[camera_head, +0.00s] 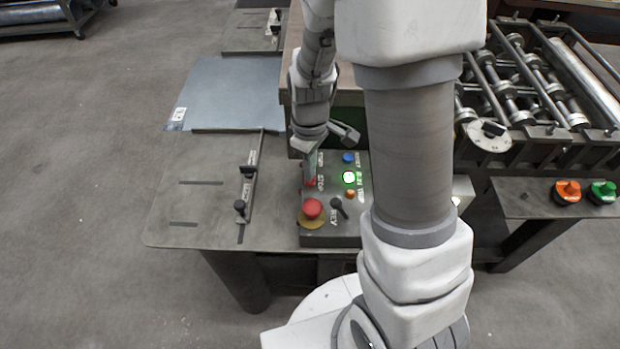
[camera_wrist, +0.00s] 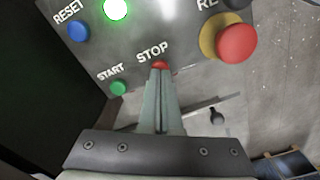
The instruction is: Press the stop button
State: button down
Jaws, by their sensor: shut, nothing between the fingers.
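The stop button is a small red button (camera_wrist: 160,65) beside the word STOP on a grey control panel (camera_wrist: 185,22). My gripper (camera_wrist: 160,76) is shut and empty, and its fingertips lie right over the stop button's near edge in the wrist view. Only the button's far part shows. I cannot tell whether the tips touch it or press it in. In the head view my gripper (camera_head: 309,176) points down at the panel's left side, and a bit of red shows at its tip.
A larger red mushroom button (camera_wrist: 237,43) on a yellow ring is close by. A green START button (camera_wrist: 118,88), a blue RESET button (camera_wrist: 78,31) and a lit green button (camera_wrist: 115,8) share the panel. A metal table (camera_head: 185,215) with clamps lies left.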

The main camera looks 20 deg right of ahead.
jog(key=shift+f+b, duration=0.45)
jog(key=shift+f, duration=0.2)
jog(key=shift+r, duration=0.15)
jog(key=shift+r+p, duration=2.55)
jog(key=shift+r, duration=0.85)
jog(key=s+r+m+t, duration=0.2)
jog(key=s+r+m, duration=0.2)
jog(key=s+r, duration=0.3)
jog(key=s+r+m+t, duration=0.3)
jog(key=s+r, duration=0.4)
jog(key=r, duration=0.7)
jog(key=shift+m+t, duration=0.3)
jog(key=shift+m, duration=0.4)
jog(key=shift+w, duration=0.1)
